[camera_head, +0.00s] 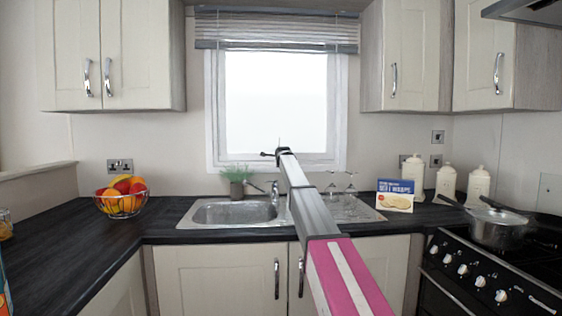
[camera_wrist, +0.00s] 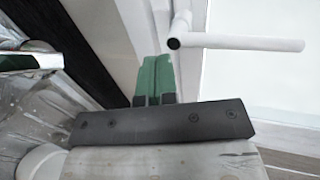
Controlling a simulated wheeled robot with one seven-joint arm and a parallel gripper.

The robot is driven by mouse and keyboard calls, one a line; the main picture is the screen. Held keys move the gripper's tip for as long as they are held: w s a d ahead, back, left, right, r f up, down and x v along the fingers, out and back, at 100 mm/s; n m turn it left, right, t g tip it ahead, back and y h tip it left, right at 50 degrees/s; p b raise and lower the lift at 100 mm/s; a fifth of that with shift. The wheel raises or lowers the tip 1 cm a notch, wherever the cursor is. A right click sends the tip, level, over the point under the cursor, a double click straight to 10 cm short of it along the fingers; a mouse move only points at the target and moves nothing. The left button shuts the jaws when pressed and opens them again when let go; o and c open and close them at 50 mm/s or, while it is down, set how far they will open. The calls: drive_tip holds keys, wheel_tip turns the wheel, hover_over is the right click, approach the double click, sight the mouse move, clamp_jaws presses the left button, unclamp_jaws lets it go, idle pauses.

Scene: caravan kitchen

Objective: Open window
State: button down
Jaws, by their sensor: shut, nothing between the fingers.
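The window (camera_head: 275,95) is in the back wall above the sink, with a white frame and a bright pane. It looks closed in the head view. In the wrist view, a white L-shaped handle (camera_wrist: 240,43) stands out from the frame, its dark round end toward my fingers. My gripper (camera_wrist: 153,60) has its green fingers shut together with nothing between them, beside the handle end and apart from it in the picture. In the head view my arm reaches to the lower part of the window, and the fingers are too small there to make out.
The sink (camera_head: 234,212) lies below my arm, with a tap (camera_head: 274,190) and a green plant (camera_head: 237,180). Glasses (camera_head: 350,186) and a wraps box (camera_head: 394,195) stand to the right. A rolled blind (camera_head: 277,30) hangs above. A fruit bowl (camera_head: 121,204) is at left.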

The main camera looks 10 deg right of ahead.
drive_tip(key=shift+w, duration=1.45)
drive_tip(key=x, duration=0.5)
drive_tip(key=shift+w+r, duration=0.3)
drive_tip(key=shift+r, duration=0.05)
drive_tip(key=shift+s, duration=0.25)
